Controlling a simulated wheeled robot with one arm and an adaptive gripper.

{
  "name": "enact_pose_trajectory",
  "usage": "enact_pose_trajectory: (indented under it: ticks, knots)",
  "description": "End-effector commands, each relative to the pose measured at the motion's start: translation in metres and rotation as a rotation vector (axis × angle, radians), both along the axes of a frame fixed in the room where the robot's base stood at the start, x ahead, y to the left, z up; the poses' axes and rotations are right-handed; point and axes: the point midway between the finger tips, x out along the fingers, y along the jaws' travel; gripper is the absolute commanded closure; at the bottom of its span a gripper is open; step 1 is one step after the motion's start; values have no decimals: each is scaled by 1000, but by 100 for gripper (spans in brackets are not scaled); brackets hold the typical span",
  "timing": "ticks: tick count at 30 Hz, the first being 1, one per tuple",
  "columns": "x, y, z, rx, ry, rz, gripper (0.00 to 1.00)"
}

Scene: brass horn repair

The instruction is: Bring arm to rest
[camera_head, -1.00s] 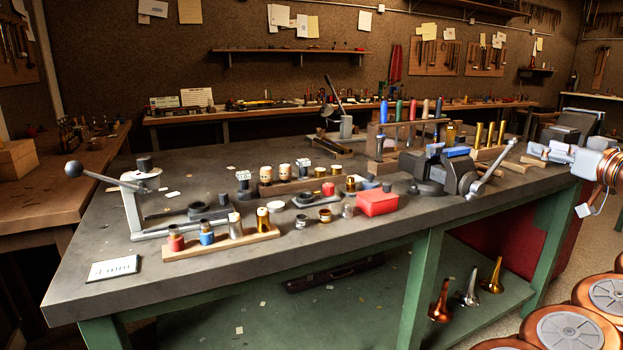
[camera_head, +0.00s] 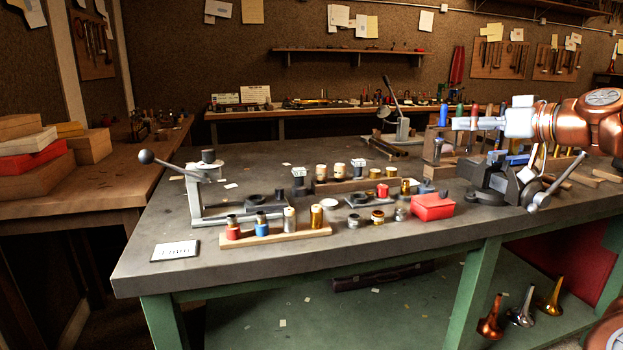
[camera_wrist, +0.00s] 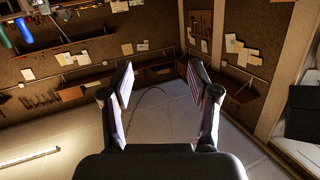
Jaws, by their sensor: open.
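My gripper (camera_wrist: 165,100) is open and empty in the wrist view, its two fingers spread apart with the walls and ceiling of the room beyond them. In the head view my copper-coloured arm reaches in from the right, above the right part of the workbench (camera_head: 150,262). The arm's pale end (camera_head: 515,123) is in front of the tool rack and above the vise (camera_head: 505,180). Nothing is held.
A lever press (camera_head: 195,190) stands at the bench's left. A wooden strip (camera_head: 275,238) with small cylinders, a red box (camera_head: 432,207) and several small parts lie mid-bench. The bench's front left is mostly clear around a white card (camera_head: 175,250).

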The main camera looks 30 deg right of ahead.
Motion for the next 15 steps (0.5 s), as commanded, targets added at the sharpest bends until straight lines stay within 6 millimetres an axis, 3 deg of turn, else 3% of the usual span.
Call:
enact_pose_trajectory:
  ticks: [1,6,11,15]
  knots:
    - [15,29,-1,2,34,51,40]
    - [54,126,-17,17,173,196,40]
    - [70,215,-46,18,328,302,40]
    - [70,285,-85,8,485,367,40]
